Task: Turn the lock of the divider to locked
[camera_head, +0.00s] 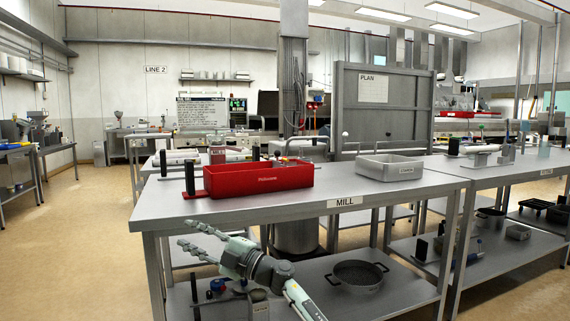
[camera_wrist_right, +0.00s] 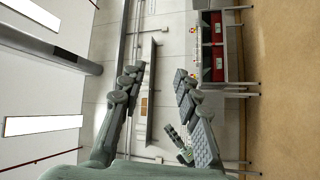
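The divider (camera_head: 383,112) is a tall grey framed panel behind the MILL table, with a PLAN sheet (camera_head: 373,88) on its upper left. I cannot make out its lock or the lock's position. Small pale knobs (camera_head: 345,134) show in front of its lower left edge, but I cannot tell what they belong to. My right gripper (camera_head: 186,233) is in front of the table's left end, below the top's level, well apart from the divider. Its fingers are spread and empty, also in the right wrist view (camera_wrist_right: 158,88). My left gripper is not in view.
The MILL table (camera_head: 400,189) stands between my gripper and the divider. On it are a red bin (camera_head: 262,180), a grey tray (camera_head: 390,167) and dark upright blocks (camera_head: 189,174). A pot (camera_head: 357,275) sits on the lower shelf. The floor at left (camera_head: 70,240) is clear.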

